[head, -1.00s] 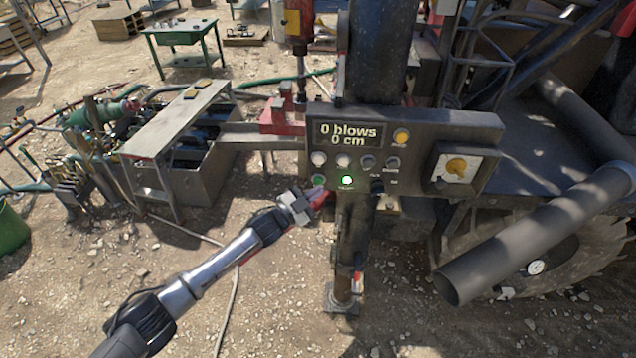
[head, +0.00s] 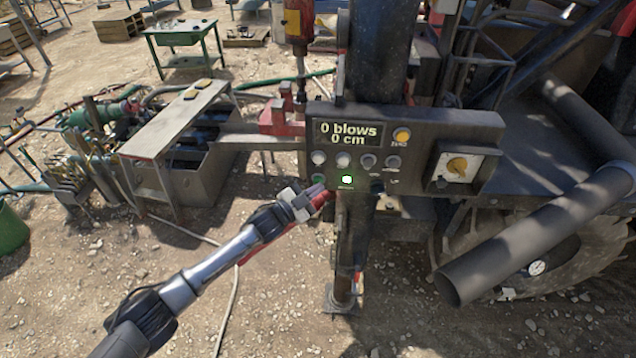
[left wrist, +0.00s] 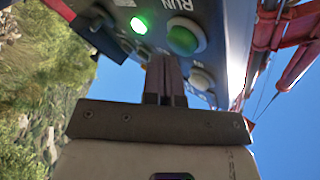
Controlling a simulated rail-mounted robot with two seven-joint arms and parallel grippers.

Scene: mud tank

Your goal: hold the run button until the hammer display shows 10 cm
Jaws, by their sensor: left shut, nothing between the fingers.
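The control panel (head: 430,128) carries the hammer display (head: 348,134), which reads 0 blows and 0 cm. The green run button (left wrist: 183,38) has a pale ring and the label RUN beside it in the left wrist view. In the head view it shows only partly at the panel's lower left (head: 318,179), just above my gripper. A lit green lamp (left wrist: 138,25) sits beside it. My left gripper (head: 321,192) is shut and empty, with its fingertips (left wrist: 164,62) close to the panel, just off the run button. I cannot tell whether they touch the panel. My right gripper is out of view.
A yellow button (head: 402,136) sits right of the display, and several small round controls lie below it. A large dark pipe (head: 530,235) juts out at the right. The ground at the lower left is open.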

